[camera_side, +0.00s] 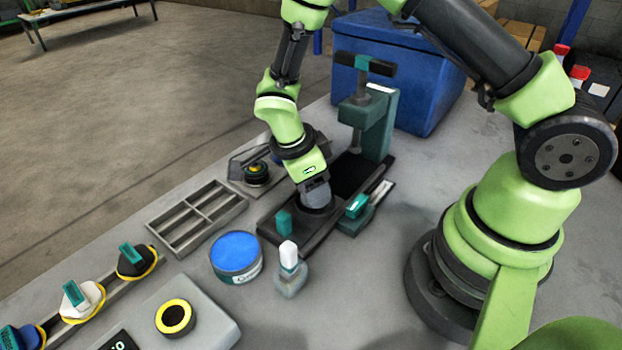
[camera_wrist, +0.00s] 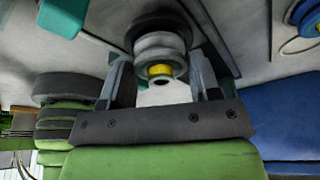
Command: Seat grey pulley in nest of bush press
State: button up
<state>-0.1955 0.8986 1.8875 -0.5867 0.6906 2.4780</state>
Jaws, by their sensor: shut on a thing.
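The grey pulley (camera_wrist: 160,44) with a yellow centre shows between the fingers of my gripper (camera_wrist: 162,76) in the wrist view. My gripper is shut on it. In the side view my gripper (camera_side: 317,203) points down over the front part of the bush press (camera_side: 381,115). The jaws hide most of the pulley there. A dark round shape lies directly below the jaws on the press base (camera_side: 275,233). I cannot tell whether the pulley touches the nest or is held just above it.
A blue-topped tin (camera_side: 236,254) and a white-capped bottle (camera_side: 289,271) stand in front. A divided grey tray (camera_side: 197,217) lies left. A blue crate (camera_side: 430,80) stands behind.

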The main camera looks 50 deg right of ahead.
jog(key=shift+f, duration=0.6)
jog(key=o, duration=1.2)
jog(key=shift+o, duration=0.2)
jog(key=shift+r, duration=3.5)
